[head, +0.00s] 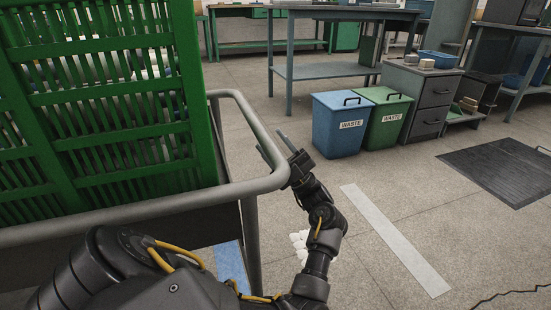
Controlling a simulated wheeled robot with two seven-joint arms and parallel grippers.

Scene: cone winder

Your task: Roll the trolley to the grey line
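The trolley is at the left of the head view, with a grey tubular rail (249,112) along its rim. It carries tall green slatted crates (110,110). The grey line (395,238) is a pale strip on the floor to the right, apart from the trolley. My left gripper (273,144) is at the rail's right corner, its fingers apart and near the rail. I cannot tell whether they clamp it. My arm hides part of the trolley's near side and the floor. My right gripper is out of view.
A blue strip (231,265) lies on the floor beside the trolley. White objects (300,240) show partly behind my arm. Blue (340,130) and green (388,122) waste bins, a workbench (330,70) and a dark mat (500,170) stand beyond.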

